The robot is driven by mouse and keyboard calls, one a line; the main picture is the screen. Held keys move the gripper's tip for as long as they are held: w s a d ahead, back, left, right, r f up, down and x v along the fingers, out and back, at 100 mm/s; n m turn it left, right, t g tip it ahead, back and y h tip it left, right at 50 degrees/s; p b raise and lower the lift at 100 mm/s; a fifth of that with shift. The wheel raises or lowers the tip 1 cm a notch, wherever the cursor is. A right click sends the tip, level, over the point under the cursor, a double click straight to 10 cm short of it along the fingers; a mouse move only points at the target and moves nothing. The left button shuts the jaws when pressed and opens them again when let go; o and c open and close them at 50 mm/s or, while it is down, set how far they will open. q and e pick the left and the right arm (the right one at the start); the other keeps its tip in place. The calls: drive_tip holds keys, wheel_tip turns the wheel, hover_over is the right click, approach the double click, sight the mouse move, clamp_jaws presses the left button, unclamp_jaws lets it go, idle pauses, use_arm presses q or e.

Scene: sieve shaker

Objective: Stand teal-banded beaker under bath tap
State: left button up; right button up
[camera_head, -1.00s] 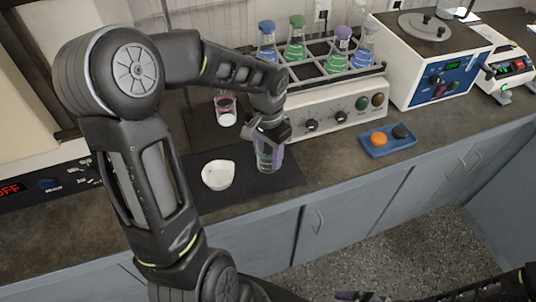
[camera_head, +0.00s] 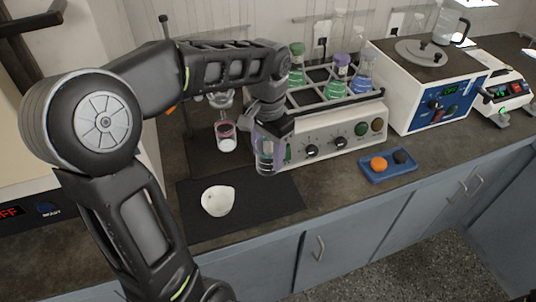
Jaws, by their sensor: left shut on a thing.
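My left gripper (camera_head: 268,133) is shut on a clear beaker (camera_head: 265,160) and holds it upright in front of the left end of the white flask-holding unit (camera_head: 330,135). The gripper hides much of the beaker; a teal-green tint shows low on it, but I cannot make out the band clearly. The beaker appears raised above the back edge of the black mat (camera_head: 270,198). I cannot pick out the bath tap with certainty; my left arm covers much of the left side. My right gripper is not in view.
A white bowl (camera_head: 217,201) sits on the mat. A pink-banded beaker (camera_head: 227,143) stands behind it, below glassware (camera_head: 221,99). A blue tray (camera_head: 387,168) with orange and dark knobs lies to the right. The mat's right part is clear.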

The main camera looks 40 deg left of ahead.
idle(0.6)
use_arm(q)
drive_tip(key=shift+n, duration=0.9)
drive_tip(key=w+d+f, duration=0.2)
drive_tip(key=w+d, duration=0.1)
drive_tip(key=d, duration=0.1)
drive_tip(key=w+d+f, duration=0.3)
drive_tip(key=w+d, duration=0.1)
drive_tip(key=w+d+f, duration=0.2)
drive_tip(key=w+d, duration=0.1)
drive_tip(key=d, duration=0.1)
drive_tip(key=shift+w+d+f, duration=0.1)
drive_tip(key=shift+w+f, duration=0.1)
drive_tip(key=shift+w, duration=0.1)
